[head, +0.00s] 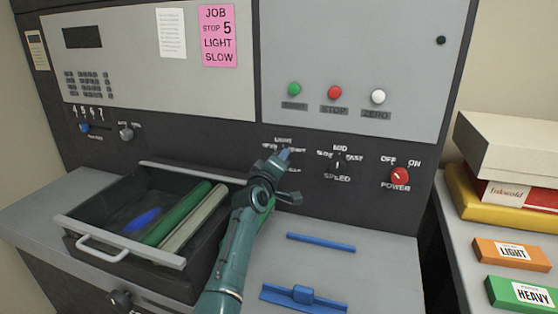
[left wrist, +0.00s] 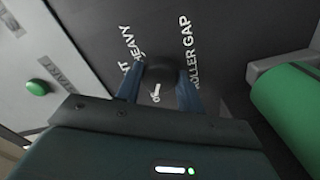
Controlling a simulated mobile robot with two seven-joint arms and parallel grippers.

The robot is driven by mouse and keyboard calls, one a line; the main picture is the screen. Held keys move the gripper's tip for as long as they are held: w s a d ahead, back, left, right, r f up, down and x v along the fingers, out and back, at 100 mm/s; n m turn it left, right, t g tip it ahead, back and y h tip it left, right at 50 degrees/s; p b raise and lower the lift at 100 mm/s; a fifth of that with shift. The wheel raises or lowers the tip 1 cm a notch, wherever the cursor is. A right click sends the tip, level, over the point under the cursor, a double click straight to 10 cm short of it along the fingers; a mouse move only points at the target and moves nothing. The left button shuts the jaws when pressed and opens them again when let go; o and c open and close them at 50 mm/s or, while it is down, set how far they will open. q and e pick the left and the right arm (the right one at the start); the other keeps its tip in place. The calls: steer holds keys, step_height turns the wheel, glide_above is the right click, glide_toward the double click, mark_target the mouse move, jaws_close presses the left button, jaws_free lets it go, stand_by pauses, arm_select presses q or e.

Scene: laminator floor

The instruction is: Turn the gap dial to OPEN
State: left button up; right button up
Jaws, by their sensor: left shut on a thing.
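The gap dial is a small black knob (left wrist: 161,70) on the dark panel. The left wrist view shows it between the two blue fingers of my left gripper (left wrist: 160,88), which is shut on it. White lettering around it reads HEAVY and ROLLER GAP; other words are partly hidden, including one beginning with O. In the head view my left gripper (head: 284,155) reaches the panel below the word LIGHT and hides the knob, so where its pointer stands is not clear. My right gripper is not in view.
The speed knob (head: 338,163) and red power knob (head: 400,176) are to the right. The open drawer (head: 90,252) with green, pale and blue rolls lies beside my left arm. A pink job card (head: 219,37) reads STOP 5, LIGHT, SLOW. Blue bars (head: 320,243) lie on the shelf.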

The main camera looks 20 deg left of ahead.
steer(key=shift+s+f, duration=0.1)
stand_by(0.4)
arm_select(q)
steer(key=o, duration=1)
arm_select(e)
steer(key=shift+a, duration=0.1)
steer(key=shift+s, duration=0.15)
